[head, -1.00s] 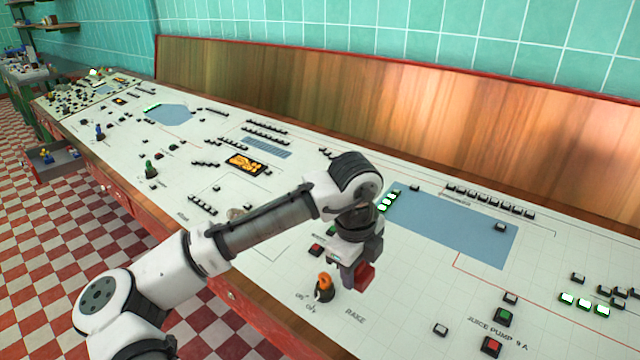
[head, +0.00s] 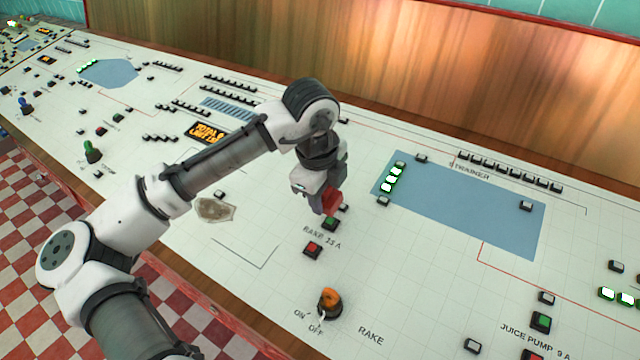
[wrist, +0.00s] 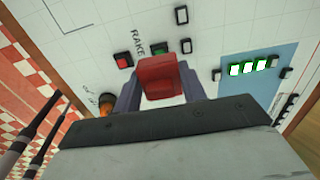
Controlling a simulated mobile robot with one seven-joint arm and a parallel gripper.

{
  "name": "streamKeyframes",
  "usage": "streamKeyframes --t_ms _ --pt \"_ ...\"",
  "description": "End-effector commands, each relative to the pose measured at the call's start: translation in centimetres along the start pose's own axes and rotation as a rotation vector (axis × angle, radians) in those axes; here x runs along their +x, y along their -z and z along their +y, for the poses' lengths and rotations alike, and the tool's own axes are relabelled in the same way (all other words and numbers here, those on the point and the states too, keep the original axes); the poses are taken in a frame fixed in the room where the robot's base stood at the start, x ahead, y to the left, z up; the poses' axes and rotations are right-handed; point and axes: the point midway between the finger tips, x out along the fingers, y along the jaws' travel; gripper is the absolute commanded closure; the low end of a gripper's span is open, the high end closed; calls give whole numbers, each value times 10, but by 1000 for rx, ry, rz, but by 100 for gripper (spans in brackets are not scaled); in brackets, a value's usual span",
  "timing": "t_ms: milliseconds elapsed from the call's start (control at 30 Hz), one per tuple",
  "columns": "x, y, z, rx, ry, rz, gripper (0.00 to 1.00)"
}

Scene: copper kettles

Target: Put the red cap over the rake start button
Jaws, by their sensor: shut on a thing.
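My gripper (head: 322,199) is shut on the red cap (head: 332,204), a small box-like cover. In the wrist view the cap (wrist: 160,72) sits between the two grey fingers. In the head view the cap is just above the green button (head: 330,223) beside the "RAKE 13 A" label, and appears to be off the panel. In the wrist view the green button (wrist: 159,48) shows uncovered just past the cap's far edge. A red button (head: 312,249) lies nearer the panel's front edge; it also shows in the wrist view (wrist: 123,60).
An orange-topped on/off knob (head: 330,303) stands up from the panel towards the front edge. A small black-framed button (wrist: 186,46) is beside the green one. A blue field (head: 465,215) with lit indicators (head: 393,178) lies to the right. The white panel around is mostly flat.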

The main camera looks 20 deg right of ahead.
Motion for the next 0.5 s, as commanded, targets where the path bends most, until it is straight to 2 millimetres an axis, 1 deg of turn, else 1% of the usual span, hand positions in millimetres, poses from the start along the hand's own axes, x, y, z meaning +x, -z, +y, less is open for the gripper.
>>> streamKeyframes --t_ms 267,500 --pt "16 0 1 0 -2 -1 80" --pt "35 0 1 0 -1 0 80"
